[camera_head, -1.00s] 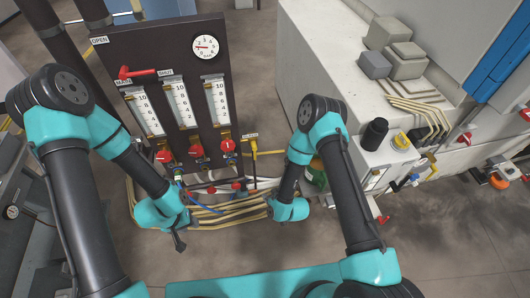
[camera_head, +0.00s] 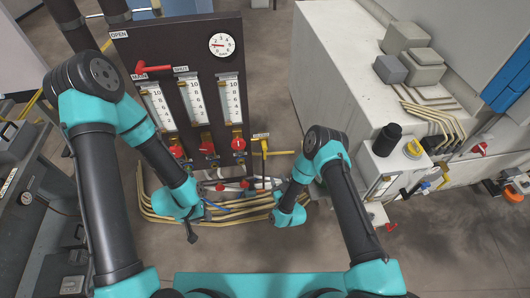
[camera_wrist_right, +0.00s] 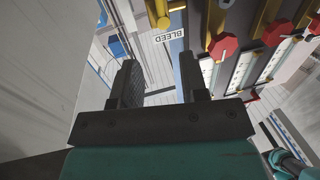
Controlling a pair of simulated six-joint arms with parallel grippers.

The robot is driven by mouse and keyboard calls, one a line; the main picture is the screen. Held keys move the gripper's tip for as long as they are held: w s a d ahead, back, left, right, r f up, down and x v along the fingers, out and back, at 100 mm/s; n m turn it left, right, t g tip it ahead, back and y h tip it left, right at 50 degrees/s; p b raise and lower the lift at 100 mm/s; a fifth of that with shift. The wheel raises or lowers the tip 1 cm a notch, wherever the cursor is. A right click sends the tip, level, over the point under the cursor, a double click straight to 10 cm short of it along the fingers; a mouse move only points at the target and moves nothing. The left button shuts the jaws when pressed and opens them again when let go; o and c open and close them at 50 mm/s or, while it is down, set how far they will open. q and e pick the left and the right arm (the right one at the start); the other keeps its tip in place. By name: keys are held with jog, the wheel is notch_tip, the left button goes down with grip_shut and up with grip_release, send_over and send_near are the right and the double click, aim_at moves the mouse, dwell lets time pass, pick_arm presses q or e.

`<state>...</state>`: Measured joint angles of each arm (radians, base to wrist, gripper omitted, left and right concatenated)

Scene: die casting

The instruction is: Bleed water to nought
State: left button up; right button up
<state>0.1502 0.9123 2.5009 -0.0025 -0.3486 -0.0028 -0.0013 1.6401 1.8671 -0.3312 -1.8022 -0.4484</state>
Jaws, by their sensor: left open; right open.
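A dark water panel (camera_head: 185,85) in the head view bears a round white gauge (camera_head: 222,45), its needle pointing left. Below are three flow tubes with red knobs (camera_head: 207,147) and a red lever (camera_head: 152,69) between OPEN and SHUT labels. The yellow bleed valve (camera_head: 265,147) is at the panel's lower right; the right wrist view shows its BLEED label (camera_wrist_right: 168,35) ahead of the fingers. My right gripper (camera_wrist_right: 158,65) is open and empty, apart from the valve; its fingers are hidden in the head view. My left gripper (camera_head: 193,236) hangs below the panel, touching nothing visible.
Yellow hoses (camera_head: 165,211) run along the floor under the panel, near both wrists. A white machine (camera_head: 330,75) stands to the right with a black knob (camera_head: 387,138) and a yellow cap. A grey bench with a gauge (camera_head: 27,198) is at the left. Open floor lies between panel and machine.

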aim_at(265, 153)
jog(key=x, duration=1.7)
jog(key=shift+c, duration=0.2)
grip_shut()
jog(key=shift+a, duration=0.1)
